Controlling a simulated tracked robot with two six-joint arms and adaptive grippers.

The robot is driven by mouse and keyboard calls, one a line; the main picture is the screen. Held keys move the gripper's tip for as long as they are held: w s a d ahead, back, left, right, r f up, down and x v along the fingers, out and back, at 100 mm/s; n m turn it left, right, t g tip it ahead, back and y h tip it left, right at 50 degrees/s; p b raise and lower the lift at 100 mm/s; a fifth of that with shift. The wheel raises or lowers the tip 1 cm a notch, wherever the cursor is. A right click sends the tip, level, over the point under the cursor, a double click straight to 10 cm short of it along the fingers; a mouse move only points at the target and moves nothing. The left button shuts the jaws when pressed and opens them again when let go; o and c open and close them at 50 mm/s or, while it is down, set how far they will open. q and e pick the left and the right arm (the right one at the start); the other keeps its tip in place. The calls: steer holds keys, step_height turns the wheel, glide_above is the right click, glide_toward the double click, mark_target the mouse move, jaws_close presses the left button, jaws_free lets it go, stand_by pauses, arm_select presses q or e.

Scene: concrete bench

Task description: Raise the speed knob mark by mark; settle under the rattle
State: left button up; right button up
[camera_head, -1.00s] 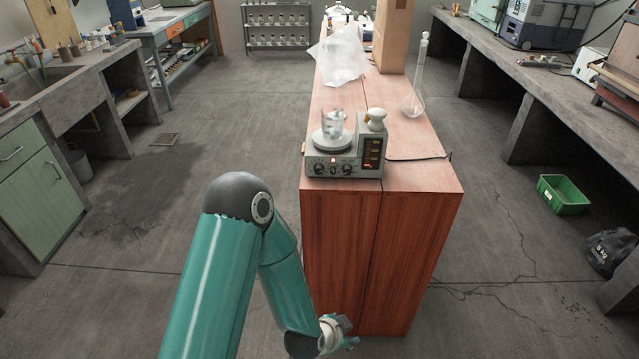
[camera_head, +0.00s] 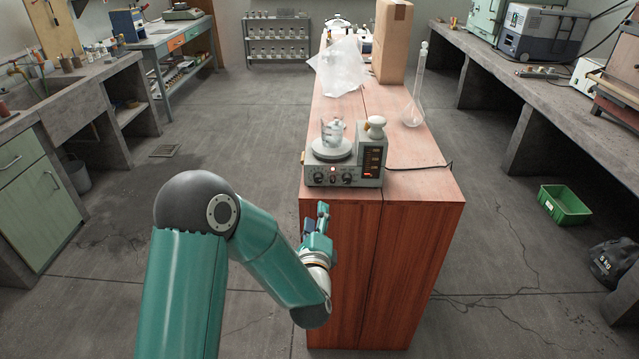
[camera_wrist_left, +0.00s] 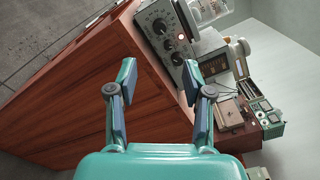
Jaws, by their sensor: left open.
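The grey stirrer (camera_head: 344,166) stands at the near end of the wooden bench, with dark knobs, a red light and a dark display on its front. A glass beaker (camera_head: 333,134) with clear contents sits on its round plate. In the left wrist view the stirrer's knob panel (camera_wrist_left: 164,32) shows tilted, beyond the fingers, with the speed knob (camera_wrist_left: 177,58) beside the red light. My left gripper (camera_head: 318,222) is in front of the bench's near face, below the stirrer. In the wrist view its fingers (camera_wrist_left: 160,92) are apart with nothing between them. My right gripper is not in view.
The wooden bench (camera_head: 415,182) has a clear strip right of the stirrer, where a cable runs. A tall flask (camera_head: 414,108), a plastic bag (camera_head: 338,66) and a cardboard box (camera_head: 391,42) stand farther back. Open floor lies left of the bench.

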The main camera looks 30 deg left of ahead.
mark_target(319, 182)
arm_select(q)
steer(key=p+x, duration=0.2)
steer(key=x, duration=1.1)
steer(key=shift+w, duration=0.25)
jaws_close()
steer(key=shift+d, duration=0.15)
steer(key=shift+f, duration=0.1)
